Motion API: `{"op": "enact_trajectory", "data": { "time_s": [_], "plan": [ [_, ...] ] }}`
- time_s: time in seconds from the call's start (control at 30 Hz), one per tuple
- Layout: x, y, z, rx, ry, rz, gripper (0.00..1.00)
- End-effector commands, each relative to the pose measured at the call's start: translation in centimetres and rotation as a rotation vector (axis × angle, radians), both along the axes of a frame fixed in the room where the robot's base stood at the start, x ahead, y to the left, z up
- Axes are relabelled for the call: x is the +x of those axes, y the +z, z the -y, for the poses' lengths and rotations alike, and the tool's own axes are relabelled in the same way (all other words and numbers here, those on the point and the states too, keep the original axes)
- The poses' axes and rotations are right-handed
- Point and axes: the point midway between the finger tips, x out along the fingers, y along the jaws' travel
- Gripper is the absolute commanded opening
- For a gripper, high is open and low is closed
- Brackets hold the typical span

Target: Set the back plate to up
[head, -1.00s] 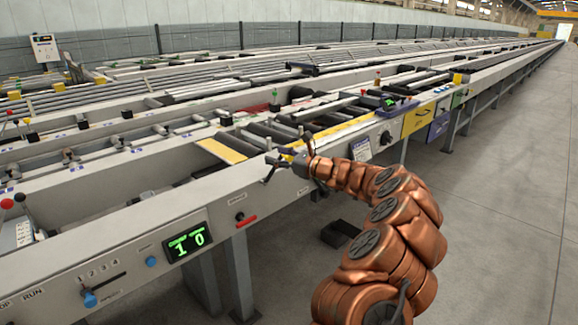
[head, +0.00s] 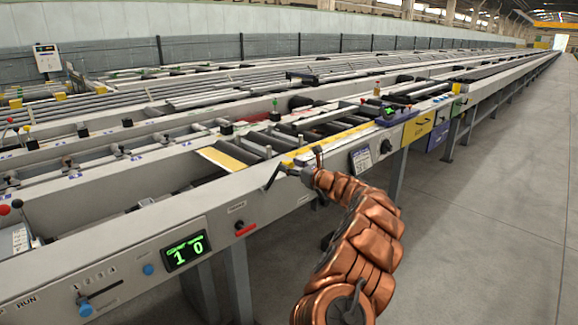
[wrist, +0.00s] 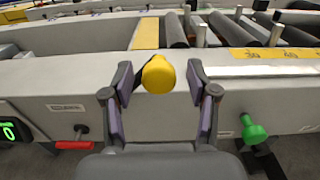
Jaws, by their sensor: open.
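My gripper (head: 296,166) is open at the front beam of the runout table (head: 110,235). In the wrist view its two fingers (wrist: 160,88) stand on either side of a yellow knob (wrist: 158,73), with visible gaps on both sides. A green-knobbed lever (wrist: 254,132) is to the right of the fingers, and a red-handled control (wrist: 75,144) is to the left. A flat yellow plate (head: 223,156) lies at the rollers behind the beam; it also shows in the wrist view (wrist: 146,33). I cannot tell which part is the back plate.
A green display (head: 186,250) reading 1 0 and a slider with a blue knob (head: 86,307) are on the beam at the lower left. A black knob (head: 386,147) and a yellow panel (head: 418,126) are further right. The floor (head: 490,240) on the right is clear.

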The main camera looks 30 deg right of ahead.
Motion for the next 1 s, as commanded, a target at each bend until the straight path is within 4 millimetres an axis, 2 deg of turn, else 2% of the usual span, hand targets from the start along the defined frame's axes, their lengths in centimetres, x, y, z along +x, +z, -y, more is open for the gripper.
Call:
{"op": "enact_trajectory", "data": {
  "time_s": [0.2, 0.53, 1.0],
  "plan": [
    [1.02, 0.16, -0.29, -0.002, 0.001, 0.003, 0.59],
    [1.18, 0.20, -0.37, -0.001, 0.002, 0.003, 0.59],
    [1.17, 0.17, -0.37, -0.001, 0.002, 0.003, 0.10]
  ]
}}
